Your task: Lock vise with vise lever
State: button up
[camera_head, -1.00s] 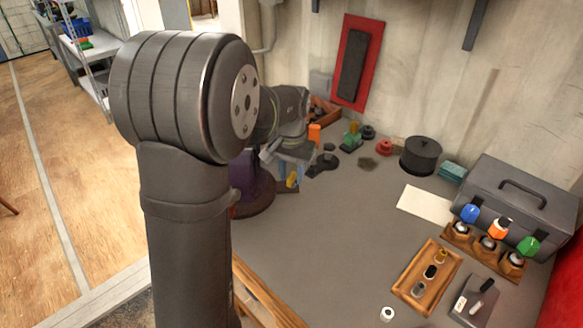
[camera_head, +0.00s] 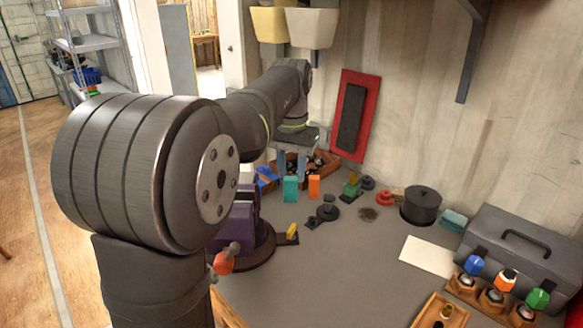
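The purple vise (camera_head: 246,212) stands on a round dark base at the left of the grey bench, partly hidden by my arm. A red-orange handle with a grey rod, apparently the vise lever (camera_head: 225,262), sticks out at its near side; its joint with the vise is hidden. A small yellow piece (camera_head: 292,231) sits on a flat tab at the right of the vise's base. My gripper (camera_head: 292,177) points down above the back of the bench, beyond the vise and apart from it. Its two fingers stand apart with nothing visible between them.
A wooden bin (camera_head: 322,164), a teal block (camera_head: 290,188) and an orange block (camera_head: 314,186) stand near my gripper. A black pot (camera_head: 421,205), a grey toolbox (camera_head: 525,241) and a wooden tray (camera_head: 433,314) are to the right.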

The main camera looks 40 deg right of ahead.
jog(key=shift+r, duration=0.2)
jog(key=shift+f, duration=0.1)
jog(key=c, duration=0.5)
jog(key=shift+s+d+f+m, duration=0.2)
jog(key=shift+s+m, duration=0.1)
jog(key=shift+m, duration=0.2)
grip_shut()
jog(key=m+t+y, duration=0.1)
jog(key=m+t, duration=0.2)
jog(key=m, duration=1.4)
send_near(292, 232)
jog(key=s+f, duration=0.1)
jog(key=f, duration=0.1)
jog(key=s+d+f, duration=0.1)
jog(key=f, duration=0.1)
jog(key=s+f, duration=0.1)
jog(key=f, duration=0.2)
jog(key=shift+s+d, duration=0.1)
jog(key=shift+d, duration=0.1)
jog(key=w, duration=0.2)
jog(key=w+a, duration=0.1)
jog(key=shift+a+f, duration=0.1)
jog(key=shift+f, duration=0.3)
jog(key=shift+w+a, duration=0.2)
jog(key=shift+w, duration=0.25)
